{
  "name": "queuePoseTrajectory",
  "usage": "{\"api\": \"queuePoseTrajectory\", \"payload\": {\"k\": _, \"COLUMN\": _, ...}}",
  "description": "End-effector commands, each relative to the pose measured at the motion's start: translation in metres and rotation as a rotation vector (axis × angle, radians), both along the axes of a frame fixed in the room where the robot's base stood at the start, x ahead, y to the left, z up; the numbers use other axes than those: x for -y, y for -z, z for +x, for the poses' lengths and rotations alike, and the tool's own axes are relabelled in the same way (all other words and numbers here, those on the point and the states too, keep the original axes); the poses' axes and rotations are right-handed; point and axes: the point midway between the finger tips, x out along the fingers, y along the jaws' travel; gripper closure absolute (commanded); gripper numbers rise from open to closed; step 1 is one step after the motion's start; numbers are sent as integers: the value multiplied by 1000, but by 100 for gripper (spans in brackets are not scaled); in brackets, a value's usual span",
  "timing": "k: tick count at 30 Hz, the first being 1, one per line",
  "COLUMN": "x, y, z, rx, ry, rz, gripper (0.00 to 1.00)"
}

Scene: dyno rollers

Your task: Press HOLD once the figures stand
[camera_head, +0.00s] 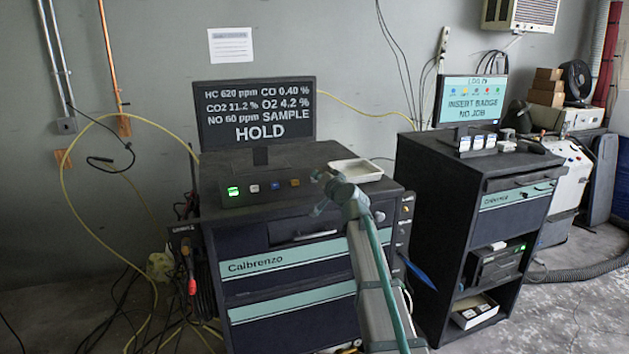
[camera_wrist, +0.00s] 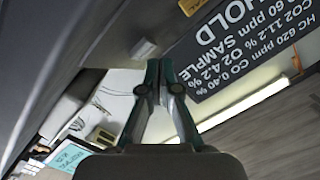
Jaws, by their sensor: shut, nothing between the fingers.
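The dark monitor (camera_head: 256,112) on the Calbrenzo cabinet reads HC 620 ppm, CO 0.40 %, CO2 11.2 %, O2 4.2 %, NO 60 ppm and SAMPLE, with HOLD in large letters below. In the wrist view the monitor (camera_wrist: 238,45) appears turned over. Below it is a dark panel with a green lit switch (camera_head: 233,191), a white button (camera_head: 254,188), a blue button (camera_head: 275,185) and an orange button (camera_head: 295,182). Their labels are unreadable. My gripper (camera_head: 322,178) is right of the row. In the wrist view its fingertips (camera_wrist: 160,64) are together, near a small pale button (camera_wrist: 145,48).
A white tray (camera_head: 356,170) lies on the cabinet top behind my gripper. A second cabinet (camera_head: 470,215) stands right, with a screen (camera_head: 471,100) reading INSERT BADGE, NO JOB. Cables hang at the left. The space in front of the button row looks clear.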

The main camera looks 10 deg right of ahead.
Motion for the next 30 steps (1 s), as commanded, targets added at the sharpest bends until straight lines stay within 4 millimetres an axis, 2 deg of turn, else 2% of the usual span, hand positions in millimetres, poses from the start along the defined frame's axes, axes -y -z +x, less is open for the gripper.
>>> {"api": "queuePoseTrajectory", "payload": {"k": 14, "x": 1, "y": -5, "z": -3, "rx": 1, "ry": 1, "rz": -1, "gripper": 100}}
{"api": "queuePoseTrajectory", "payload": {"k": 30, "x": 6, "y": -39, "z": -31, "rx": 1, "ry": 1, "rz": -1, "gripper": 100}}
